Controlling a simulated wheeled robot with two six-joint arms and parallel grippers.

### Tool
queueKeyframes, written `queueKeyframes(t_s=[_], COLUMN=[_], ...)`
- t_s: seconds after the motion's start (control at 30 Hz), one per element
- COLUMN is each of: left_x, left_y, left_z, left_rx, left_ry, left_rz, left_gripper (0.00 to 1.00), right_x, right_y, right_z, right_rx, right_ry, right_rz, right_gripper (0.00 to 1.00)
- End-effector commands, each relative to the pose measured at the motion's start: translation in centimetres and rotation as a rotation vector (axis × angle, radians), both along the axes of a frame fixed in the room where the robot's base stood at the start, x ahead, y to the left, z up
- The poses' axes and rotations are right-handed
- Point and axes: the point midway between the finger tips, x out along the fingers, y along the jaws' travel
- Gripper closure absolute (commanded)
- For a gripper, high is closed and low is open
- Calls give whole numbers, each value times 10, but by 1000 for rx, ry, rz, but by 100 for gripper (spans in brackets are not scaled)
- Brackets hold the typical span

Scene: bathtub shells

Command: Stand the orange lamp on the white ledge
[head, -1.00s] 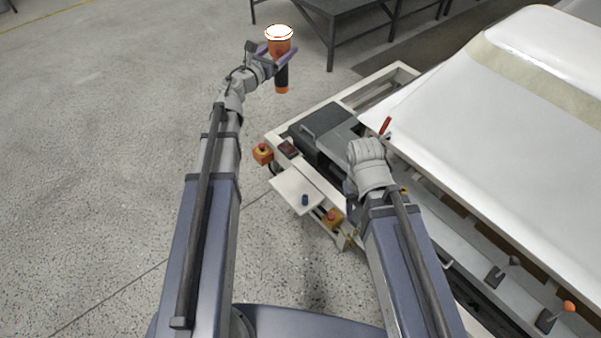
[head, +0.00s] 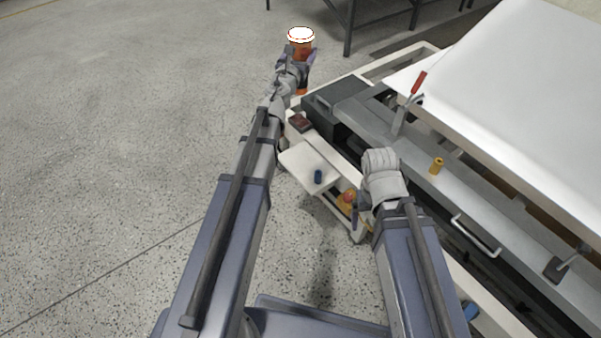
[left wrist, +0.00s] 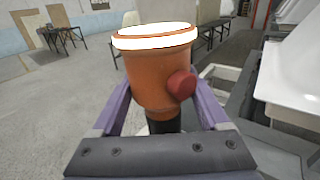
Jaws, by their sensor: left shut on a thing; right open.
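The orange lamp (head: 301,36) has a bright white top and a dark lower part. My left gripper (head: 302,58) is shut on it and holds it roughly upright at the top of the head view. In the left wrist view the lamp (left wrist: 158,82) sits between the purple fingers, with a red knob on its side. The white ledge (head: 300,156) juts out from the machine frame, below and nearer than the lamp, with a small dark blue cylinder (head: 318,177) on it. My right gripper (head: 361,212) is mostly hidden under its grey wrist beside the frame.
The white tub shell (head: 510,90) lies on the machine at right. A dark box (head: 337,97) lies behind the ledge. Open floor (head: 120,130) fills the left.

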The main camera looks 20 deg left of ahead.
Motion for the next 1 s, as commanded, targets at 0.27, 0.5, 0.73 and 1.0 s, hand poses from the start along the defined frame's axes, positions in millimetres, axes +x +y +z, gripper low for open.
queueKeyframes(t_s=[0.27,0.5,0.73,1.0], left_x=[0,-3,-7,-9], left_y=[-1,0,0,1], left_z=[-104,-173,-213,-224], left_rx=[0,0,0,0], left_ry=[0,0,-1,-1], left_rz=[119,219,287,317], left_gripper=[100,100,100,100], right_x=[0,0,1,1], right_y=[0,0,0,0], right_z=[-104,-173,-213,-225], right_rx=[-1,-1,-1,-1], right_ry=[-1,-2,-2,-3], right_rz=[1,2,2,2], right_gripper=[9,9,9,9])
